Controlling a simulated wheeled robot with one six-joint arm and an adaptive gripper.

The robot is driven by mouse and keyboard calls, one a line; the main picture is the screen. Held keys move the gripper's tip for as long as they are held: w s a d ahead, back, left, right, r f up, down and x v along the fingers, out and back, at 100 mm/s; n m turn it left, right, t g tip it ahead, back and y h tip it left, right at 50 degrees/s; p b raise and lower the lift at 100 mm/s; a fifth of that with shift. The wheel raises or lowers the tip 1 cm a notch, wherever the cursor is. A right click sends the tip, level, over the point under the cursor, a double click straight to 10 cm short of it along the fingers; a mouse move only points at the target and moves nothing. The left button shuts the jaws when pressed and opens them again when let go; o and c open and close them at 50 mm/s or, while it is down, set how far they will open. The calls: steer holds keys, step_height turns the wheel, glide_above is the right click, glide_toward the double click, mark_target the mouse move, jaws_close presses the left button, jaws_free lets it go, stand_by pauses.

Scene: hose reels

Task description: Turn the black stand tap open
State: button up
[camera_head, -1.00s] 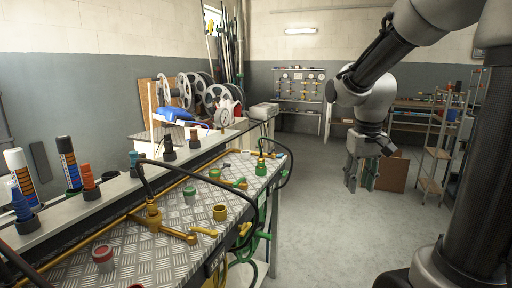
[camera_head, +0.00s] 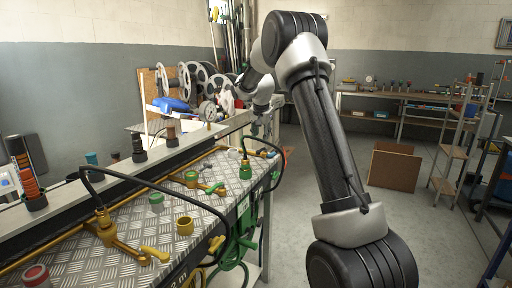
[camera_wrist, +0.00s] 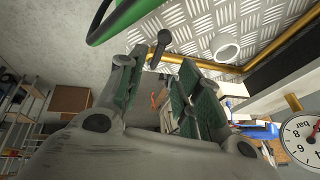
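My gripper (camera_wrist: 160,78) is open in the wrist view, with its green-padded fingers apart and nothing between them. A dark grey lever-like part (camera_wrist: 159,46) shows just beyond the fingertips, near the edge of the chequered metal bench. It may be the black stand tap; I cannot tell for sure. It looks apart from the fingers. In the head view my gripper (camera_head: 262,112) is small and partly hidden at the far end of the bench. The black tap cannot be made out clearly there.
The chequered bench (camera_head: 130,224) carries brass pipes, a yellow-handled valve (camera_head: 112,235) and a green fitting (camera_head: 245,170). A black hose (camera_head: 150,184) loops over it. A pressure gauge (camera_wrist: 303,135) is at the wrist view's right edge. Open floor lies right of the bench.

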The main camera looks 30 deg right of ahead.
mark_target(261, 150)
steer(key=x, duration=0.7)
steer(key=shift+w+d+f, duration=0.15)
steer(key=shift+f, duration=0.2)
steer(key=shift+c, duration=0.4)
jaws_close()
